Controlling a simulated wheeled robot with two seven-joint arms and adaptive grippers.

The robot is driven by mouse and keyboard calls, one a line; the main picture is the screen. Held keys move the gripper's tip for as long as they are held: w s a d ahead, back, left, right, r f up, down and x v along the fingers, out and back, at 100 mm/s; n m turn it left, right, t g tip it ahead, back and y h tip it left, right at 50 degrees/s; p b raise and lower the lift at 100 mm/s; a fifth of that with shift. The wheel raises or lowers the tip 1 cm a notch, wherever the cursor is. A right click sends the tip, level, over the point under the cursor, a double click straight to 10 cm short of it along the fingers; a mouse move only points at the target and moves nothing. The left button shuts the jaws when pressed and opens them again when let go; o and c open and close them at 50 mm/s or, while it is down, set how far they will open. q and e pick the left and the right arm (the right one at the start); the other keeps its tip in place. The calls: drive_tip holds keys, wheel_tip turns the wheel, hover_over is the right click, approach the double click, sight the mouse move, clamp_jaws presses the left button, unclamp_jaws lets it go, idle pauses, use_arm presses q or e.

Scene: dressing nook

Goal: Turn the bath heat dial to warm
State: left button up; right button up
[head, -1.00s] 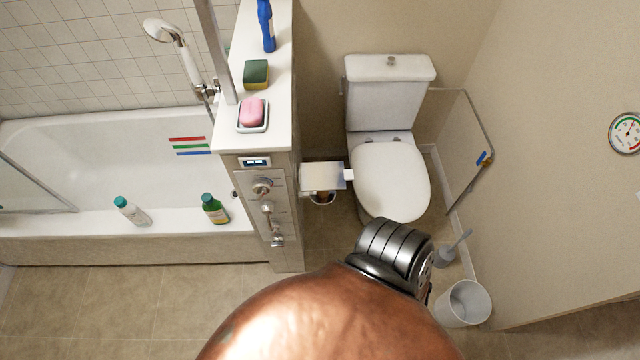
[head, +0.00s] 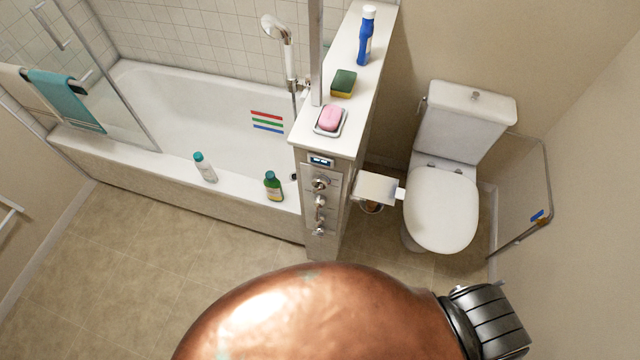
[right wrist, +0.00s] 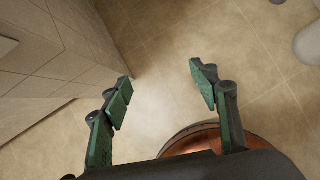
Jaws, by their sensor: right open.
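A control panel (head: 333,208) is on the narrow end face of the half wall beside the bathtub. It has a small lit display (head: 320,161) at the top, a round metal knob (head: 320,182) below it, and more metal fittings lower down. Which one is the heat dial, and its setting, are too small to read. My right gripper (right wrist: 163,84) shows in the right wrist view, open and empty, its green-padded fingers apart above the tiled floor. It is not touching the panel. My left gripper is in neither view.
A paper holder (head: 376,188) sticks out just right of the panel, near the toilet (head: 441,208). Soap in a dish (head: 330,121), a sponge (head: 343,82) and a blue bottle (head: 366,36) stand on the ledge. Two bottles stand on the bathtub (head: 190,110) rim. The floor in front is clear.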

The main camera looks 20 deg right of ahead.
drive_tip(key=w+a+r+n+t+h+p, duration=0.1)
drive_tip(key=w+a+r+n, duration=0.15)
drive_tip(key=r, duration=0.25)
drive_tip(key=w+a+r+n+t+p, duration=0.1)
drive_tip(key=w+r+n+t, duration=0.1)
drive_tip(key=w+r, duration=0.3)
drive_tip(key=n+t+h+p, duration=0.4)
drive_tip(key=n+t+p, duration=0.3)
drive_tip(key=n, duration=0.4)
approach(316, 191)
drive_tip(key=w+d+t+b, duration=0.1)
drive_tip(key=w+d+b, duration=0.1)
drive_tip(key=x, duration=0.4)
drive_tip(key=p+x, duration=0.1)
drive_tip(key=x, duration=0.1)
drive_tip(key=shift+w+f, duration=0.1)
drive_tip(key=shift+f, duration=0.25)
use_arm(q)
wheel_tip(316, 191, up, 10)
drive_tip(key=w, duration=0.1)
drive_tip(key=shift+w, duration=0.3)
use_arm(e)
drive_tip(key=shift+w+d, duration=0.45)
drive_tip(key=shift+w, duration=0.15)
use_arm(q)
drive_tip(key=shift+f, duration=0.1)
use_arm(e)
drive_tip(key=shift+c, duration=0.3)
drive_tip(key=c, duration=1.1)
